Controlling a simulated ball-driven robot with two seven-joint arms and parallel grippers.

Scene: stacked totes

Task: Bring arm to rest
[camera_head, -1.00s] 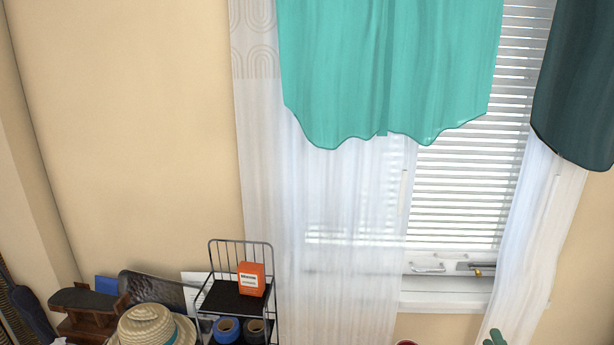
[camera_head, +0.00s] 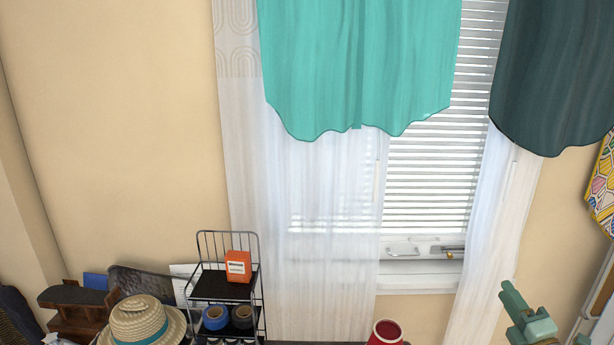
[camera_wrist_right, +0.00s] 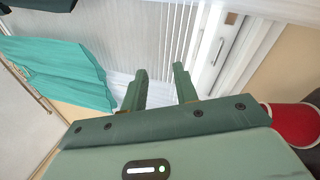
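My right gripper (camera_wrist_right: 160,82) shows in the right wrist view with its two green fingers apart and nothing between them. Behind the fingers are the window blinds and sill. In the head view a green part of my right arm (camera_head: 528,318) stands at the bottom right, in front of the wall beside the white curtain. My left gripper is in neither view.
A red container (camera_head: 385,333) stands at the bottom edge; a red object also shows in the right wrist view (camera_wrist_right: 297,125). A wire rack (camera_head: 212,285) holds an orange box (camera_head: 238,266) and tape rolls. A straw hat (camera_head: 140,322) lies left of it. Teal cloth (camera_head: 360,65) hangs over the window.

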